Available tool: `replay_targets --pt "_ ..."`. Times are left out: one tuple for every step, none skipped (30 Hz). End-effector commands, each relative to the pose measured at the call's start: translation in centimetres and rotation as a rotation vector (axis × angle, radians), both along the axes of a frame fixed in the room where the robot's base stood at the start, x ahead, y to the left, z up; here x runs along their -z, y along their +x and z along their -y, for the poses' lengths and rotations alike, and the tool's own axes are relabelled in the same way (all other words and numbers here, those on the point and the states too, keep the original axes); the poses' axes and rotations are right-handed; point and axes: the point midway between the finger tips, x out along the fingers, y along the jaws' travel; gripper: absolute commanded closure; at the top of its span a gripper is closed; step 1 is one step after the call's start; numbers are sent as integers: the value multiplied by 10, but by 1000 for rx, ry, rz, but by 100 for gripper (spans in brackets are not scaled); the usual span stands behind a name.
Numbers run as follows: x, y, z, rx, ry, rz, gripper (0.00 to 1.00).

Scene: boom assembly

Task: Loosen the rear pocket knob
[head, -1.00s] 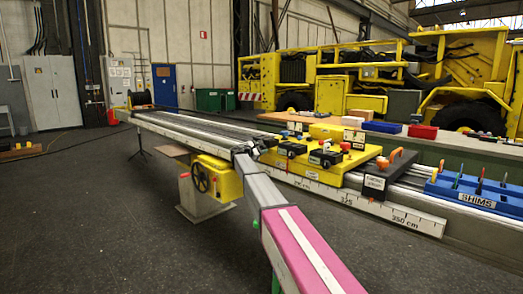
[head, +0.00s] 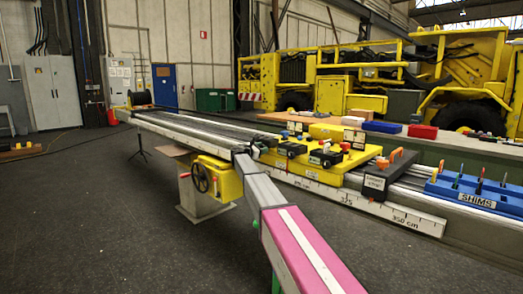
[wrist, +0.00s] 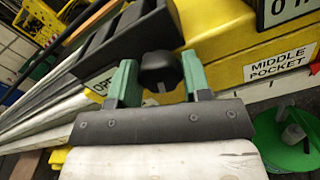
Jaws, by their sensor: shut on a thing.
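A black knob (wrist: 160,70) shows in the wrist view, beside a yellow block (wrist: 225,35). My gripper (wrist: 158,80) has its two green fingers on either side of the knob and is shut on it. A label on the yellow block to the right reads "MIDDLE POCKET" (wrist: 282,62). No rear pocket label is readable. In the head view my arm reaches to the near edge of the long rail assembly (head: 300,181), and the gripper's fingers are too small to make out there.
A yellow housing with a handwheel (head: 200,178) sits under the rail at the left. A black block with an orange handle (head: 375,183) and a blue shims tray (head: 470,190) stand to the right.

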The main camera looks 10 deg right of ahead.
Motion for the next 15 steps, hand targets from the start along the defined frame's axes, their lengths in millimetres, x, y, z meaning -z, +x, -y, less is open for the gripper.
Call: replay_targets --pt "2 -1 -1 -1 3 -1 79" --pt "2 -1 -1 -1 3 -1 79" --pt "2 -1 -1 -1 3 -1 79" --pt "2 -1 -1 -1 3 -1 79" --pt "2 -1 -1 -1 3 -1 79" --pt "2 -1 -1 -1 4 -1 49" --pt "2 -1 -1 -1 4 -1 39" --pt "2 -1 -1 -1 3 0 30" --pt "1 -1 -1 -1 3 0 30" --pt "1 -1 -1 -1 3 0 30" --pt "1 0 -1 -1 3 1 30" --pt "1 -1 -1 -1 3 1 30" --pt "1 0 0 -1 3 1 30" --pt "1 0 0 -1 3 1 30" --pt "1 0 0 -1 3 1 30"
